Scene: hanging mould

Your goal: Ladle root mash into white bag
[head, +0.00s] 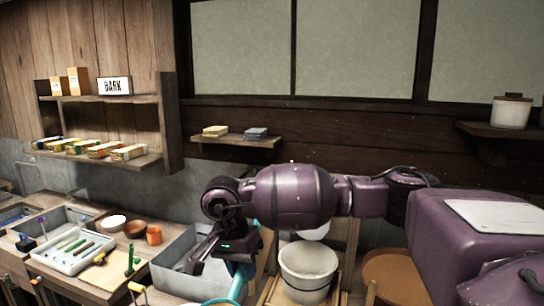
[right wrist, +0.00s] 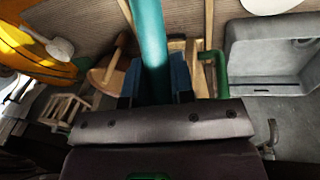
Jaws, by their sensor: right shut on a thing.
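My right gripper (head: 236,262) is shut on a teal ladle, low in the middle of the head view. In the right wrist view the teal handle (right wrist: 150,45) runs up between the two blue fingers of this gripper (right wrist: 153,88). A teal rounded piece (head: 222,301) shows at the bottom edge of the head view; I cannot tell whether it belongs to the ladle. A white shape (head: 313,233) hangs behind my right arm, partly hidden; I cannot tell whether it is the white bag. The root mash cannot be made out. My left gripper is not in view.
A white bucket (head: 308,275) stands on a wooden frame right of my gripper. A grey basin (head: 172,272) lies left of it. Farther left are a white tray (head: 72,254) of tools and small bowls (head: 113,223). A round wooden top (head: 395,275) is at right.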

